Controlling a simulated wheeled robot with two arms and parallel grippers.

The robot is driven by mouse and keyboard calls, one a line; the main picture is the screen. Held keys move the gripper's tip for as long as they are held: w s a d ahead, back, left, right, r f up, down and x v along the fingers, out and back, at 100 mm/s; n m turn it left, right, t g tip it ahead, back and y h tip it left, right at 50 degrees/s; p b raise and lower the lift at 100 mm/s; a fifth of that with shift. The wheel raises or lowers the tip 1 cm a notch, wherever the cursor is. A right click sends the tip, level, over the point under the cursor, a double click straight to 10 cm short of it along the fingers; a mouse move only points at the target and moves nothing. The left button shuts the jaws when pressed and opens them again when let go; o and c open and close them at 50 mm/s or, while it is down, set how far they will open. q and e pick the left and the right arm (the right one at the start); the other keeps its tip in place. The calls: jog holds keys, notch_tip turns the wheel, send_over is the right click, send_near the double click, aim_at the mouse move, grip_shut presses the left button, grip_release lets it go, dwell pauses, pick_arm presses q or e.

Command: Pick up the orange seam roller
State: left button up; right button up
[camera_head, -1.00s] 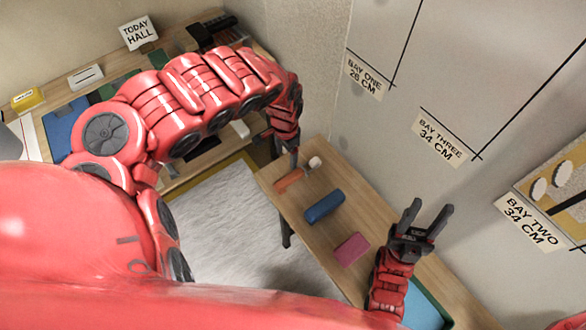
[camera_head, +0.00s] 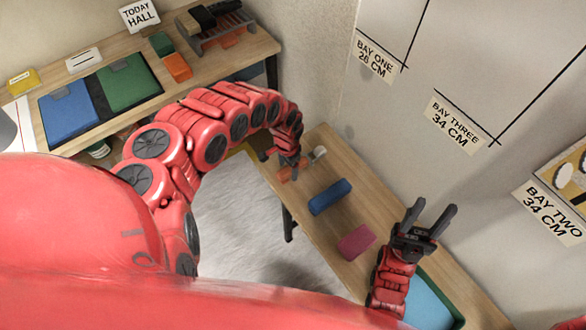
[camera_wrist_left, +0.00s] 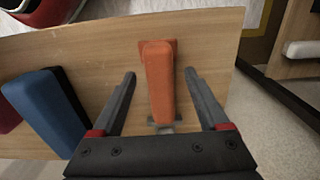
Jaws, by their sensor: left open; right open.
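The orange seam roller (camera_head: 287,174) lies on the narrow wooden table, near its far-left end, with a pale roller head (camera_head: 318,154) on its right. My left gripper (camera_head: 288,160) is over it and partly hides it. In the left wrist view the orange handle (camera_wrist_left: 160,88) lies between the two open fingers of my left gripper (camera_wrist_left: 159,76), with a gap on each side. The handle's lower end runs toward the gripper body, where a grey part shows. My right gripper (camera_head: 433,207) is open and empty, raised over the table's right part.
A blue block (camera_head: 330,197) and a pink block (camera_head: 356,242) lie on the same table, right of the roller. A blue tray (camera_head: 432,300) is at its near end. The wall with bay labels stands along the right. A second table (camera_head: 140,117) with samples is at the back left.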

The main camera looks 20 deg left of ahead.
aim_at(288, 169)
pick_arm(q)
jog(key=shift+f, duration=0.55)
grip_shut()
jog(key=shift+r, duration=0.2)
notch_tip(288, 169, up, 10)
jog(key=shift+f+p, duration=0.15)
jog(key=shift+p, duration=1.1)
